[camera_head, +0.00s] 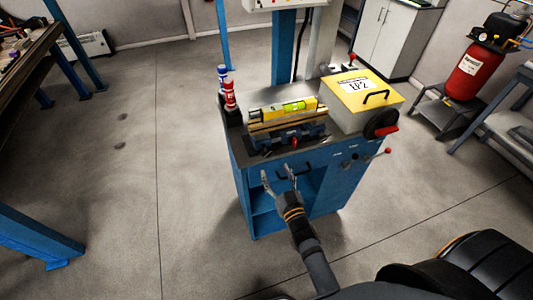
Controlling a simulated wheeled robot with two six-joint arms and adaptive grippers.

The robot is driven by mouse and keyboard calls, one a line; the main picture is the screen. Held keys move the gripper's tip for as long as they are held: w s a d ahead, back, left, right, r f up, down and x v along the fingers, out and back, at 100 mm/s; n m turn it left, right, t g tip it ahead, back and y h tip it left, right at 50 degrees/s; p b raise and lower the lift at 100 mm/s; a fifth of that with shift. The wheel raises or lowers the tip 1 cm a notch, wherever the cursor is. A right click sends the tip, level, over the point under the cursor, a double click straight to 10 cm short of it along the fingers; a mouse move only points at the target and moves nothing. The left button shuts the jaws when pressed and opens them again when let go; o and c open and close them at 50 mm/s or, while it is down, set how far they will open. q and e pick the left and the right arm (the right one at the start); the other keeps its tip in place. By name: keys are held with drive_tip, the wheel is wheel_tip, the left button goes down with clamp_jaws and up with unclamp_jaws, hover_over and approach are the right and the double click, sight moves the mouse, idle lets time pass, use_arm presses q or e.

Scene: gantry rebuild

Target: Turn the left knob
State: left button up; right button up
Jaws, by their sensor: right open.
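A blue machine cabinet (250,190) stands in the middle of the floor. A white control box (286,5) is cut off by the top edge on a blue post; small details on its underside edge are too small to identify as knobs. My right gripper (277,173) is open and empty in front of the cabinet, near a dark handle (296,173) on its front. I cannot tell whether it touches the handle. My left gripper is not in view. I cannot make out which part is the left knob.
On the cabinet are a yellow level (283,109), red and blue spray cans (229,95), and a yellow-lidded box (385,90). A red-tipped lever (388,151) sticks out right. A red tank (467,77) stands far right.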

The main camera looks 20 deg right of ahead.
sight(267, 155)
drive_tip(key=w, duration=0.9)
drive_tip(key=shift+w+a, duration=0.15)
drive_tip(key=shift+w, duration=0.25)
drive_tip(key=c, duration=1.2)
drive_tip(key=shift+r+m+p, duration=0.1)
drive_tip(key=shift+m+p, duration=0.25)
drive_tip(key=shift+m, duration=0.05)
drive_tip(key=shift+f, duration=0.2)
